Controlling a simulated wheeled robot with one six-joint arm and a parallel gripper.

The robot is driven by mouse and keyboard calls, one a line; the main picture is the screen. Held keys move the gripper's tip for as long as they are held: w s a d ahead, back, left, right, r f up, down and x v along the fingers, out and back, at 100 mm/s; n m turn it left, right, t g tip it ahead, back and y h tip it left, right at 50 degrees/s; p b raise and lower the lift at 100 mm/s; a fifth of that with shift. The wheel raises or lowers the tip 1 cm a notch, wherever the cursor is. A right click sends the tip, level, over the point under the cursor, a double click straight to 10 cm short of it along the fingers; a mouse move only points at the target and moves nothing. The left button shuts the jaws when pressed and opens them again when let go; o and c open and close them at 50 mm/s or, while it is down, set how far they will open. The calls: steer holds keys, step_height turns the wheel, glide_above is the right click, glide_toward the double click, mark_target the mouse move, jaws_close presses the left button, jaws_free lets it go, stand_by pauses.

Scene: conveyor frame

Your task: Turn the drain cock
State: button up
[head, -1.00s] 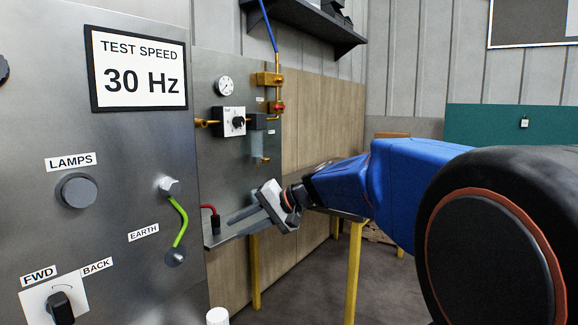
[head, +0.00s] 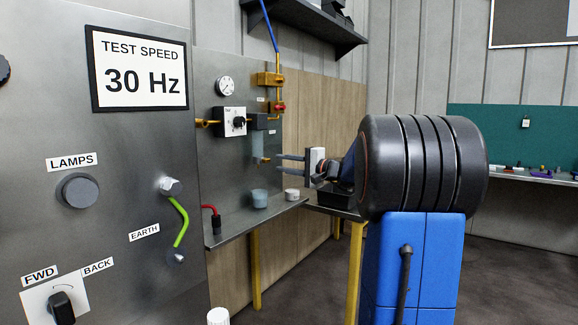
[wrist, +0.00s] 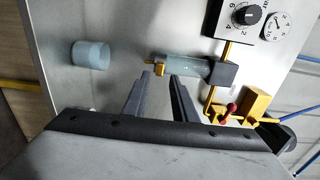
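The drain cock (head: 266,159) is a small brass fitting at the bottom of the pale blue filter bowl (head: 257,143) on the steel panel. In the wrist view the brass drain cock (wrist: 160,69) sits at the end of the bowl (wrist: 188,67), just ahead of the fingertips. My gripper (head: 279,164) is at the right of the cock, its two dark fingers pointing left towards it. In the wrist view my gripper (wrist: 161,77) is open, with a clear gap between the fingers and nothing held. I cannot tell whether a finger touches the cock.
A blue-grey cup (head: 259,199) and a small white tub (head: 292,195) stand on the shelf below; the cup (wrist: 91,55) also shows in the wrist view. A red-handled valve (head: 277,107), regulator knob (head: 239,122) and gauge (head: 226,86) are above the bowl.

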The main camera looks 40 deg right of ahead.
mark_target(268, 161)
steer(key=shift+x, duration=2.7)
jaws_close()
steer(key=m, duration=0.9)
steer(key=shift+m, duration=0.3)
steer(key=m, duration=0.3)
steer(key=shift+f, duration=0.1)
steer(key=m, duration=0.4)
steer(key=shift+m, duration=0.4)
steer(key=shift+c, duration=0.4)
jaws_free()
steer(key=o, duration=0.3)
